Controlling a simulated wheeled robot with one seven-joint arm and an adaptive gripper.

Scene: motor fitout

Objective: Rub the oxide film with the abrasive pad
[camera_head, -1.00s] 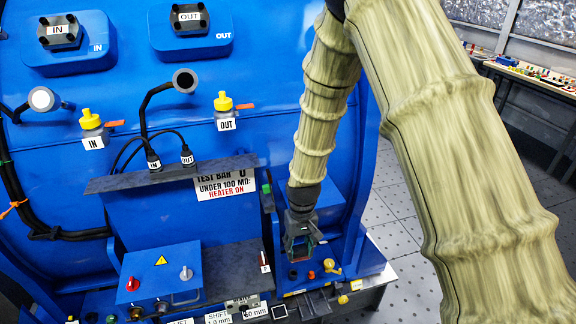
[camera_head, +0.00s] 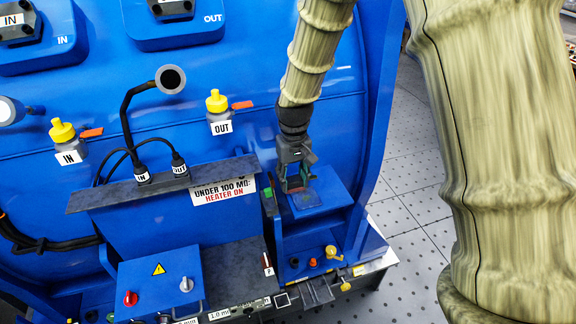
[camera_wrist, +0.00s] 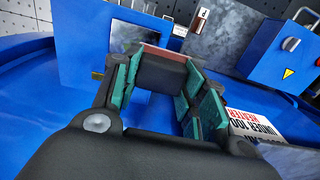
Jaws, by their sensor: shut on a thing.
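My gripper (camera_head: 294,187) hangs down at the right part of the blue machine. In the wrist view its green-padded fingers (camera_wrist: 160,95) are closed on a dark block with a reddish-brown edge (camera_wrist: 162,68), which looks like the abrasive pad. In the head view only a small dark and reddish part shows between the fingers.
A blue ledge with black, orange and yellow knobs (camera_head: 315,263) stands in front of the block. A dark slanted shelf with a white heater sign (camera_head: 224,192) is to the left. A blue box with red and grey knobs (camera_head: 160,280) is at front left. Open floor lies right.

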